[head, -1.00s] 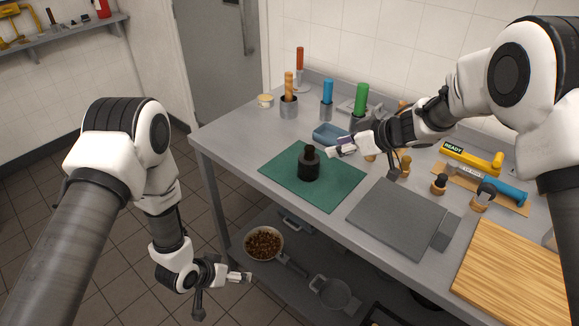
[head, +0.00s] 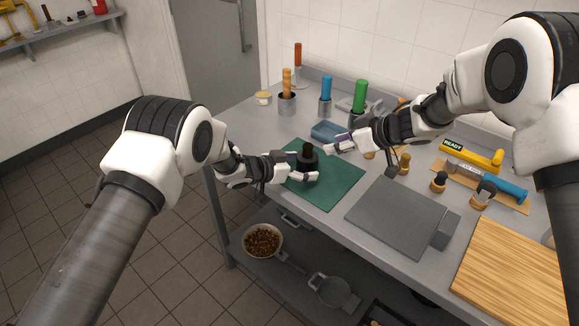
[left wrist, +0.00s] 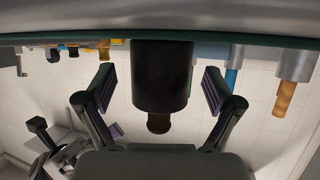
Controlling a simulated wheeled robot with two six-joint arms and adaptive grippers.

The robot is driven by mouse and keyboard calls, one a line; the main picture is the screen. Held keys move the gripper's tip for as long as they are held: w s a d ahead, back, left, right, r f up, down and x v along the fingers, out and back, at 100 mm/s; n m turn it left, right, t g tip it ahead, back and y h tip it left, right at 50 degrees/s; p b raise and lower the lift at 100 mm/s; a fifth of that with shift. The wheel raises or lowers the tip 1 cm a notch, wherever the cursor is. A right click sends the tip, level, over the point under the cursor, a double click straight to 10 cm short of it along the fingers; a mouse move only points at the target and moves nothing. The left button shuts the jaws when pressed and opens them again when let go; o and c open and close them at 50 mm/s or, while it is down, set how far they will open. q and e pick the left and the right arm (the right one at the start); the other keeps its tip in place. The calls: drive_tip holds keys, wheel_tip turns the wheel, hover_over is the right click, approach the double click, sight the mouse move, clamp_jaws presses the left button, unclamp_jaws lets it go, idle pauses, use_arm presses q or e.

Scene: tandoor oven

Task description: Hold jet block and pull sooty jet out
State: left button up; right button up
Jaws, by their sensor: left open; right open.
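The jet block (head: 309,162) is a black cylinder standing upright on the green mat (head: 335,184). The sooty jet (head: 308,147) is a dark brown knob sticking up from its top. In the left wrist view, which is upside down, the block (left wrist: 160,75) sits between my open left fingers (left wrist: 159,90), with a gap on each side, and the jet (left wrist: 158,125) points down. In the head view my left gripper (head: 303,167) is low at the block, partly covering it. My right gripper (head: 336,148) is open and empty, just right of the jet.
A blue tray (head: 327,131) lies behind the mat. Cups with coloured handles (head: 325,98) stand at the back. A dark grey slab (head: 392,215) lies right of the mat, with a wooden board (head: 512,270) further right. The mat's front part is clear.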

use_arm(q)
drive_tip(key=shift+x, duration=0.85)
drive_tip(key=shift+a, duration=0.1)
drive_tip(key=shift+c, duration=1.3)
drive_tip(key=shift+s, duration=0.1)
drive_tip(key=c, duration=1.2)
drive_tip(key=o, duration=0.8)
drive_tip(key=c, duration=0.7)
